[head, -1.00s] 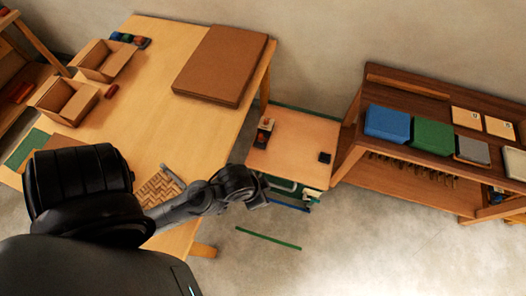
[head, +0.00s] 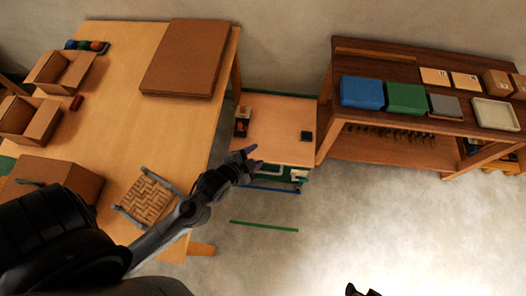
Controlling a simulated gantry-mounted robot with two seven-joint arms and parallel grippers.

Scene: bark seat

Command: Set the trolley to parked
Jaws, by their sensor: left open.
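The trolley (head: 275,118) stands between the big table and the shelf unit, with a pale wooden top and green frame. A small dark block (head: 306,135) lies on its right side and a small holder with orange-red pieces (head: 242,120) on its left. My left gripper (head: 254,157) is open and empty, overlapping the trolley's front left edge; contact cannot be told. My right gripper (head: 362,291) only just shows at the bottom edge.
A green strip (head: 264,226) lies on the floor before the trolley. The table (head: 140,120) carries a brown board, open boxes and a woven seat (head: 147,199). The shelf unit (head: 390,148) holds blue and green boxes.

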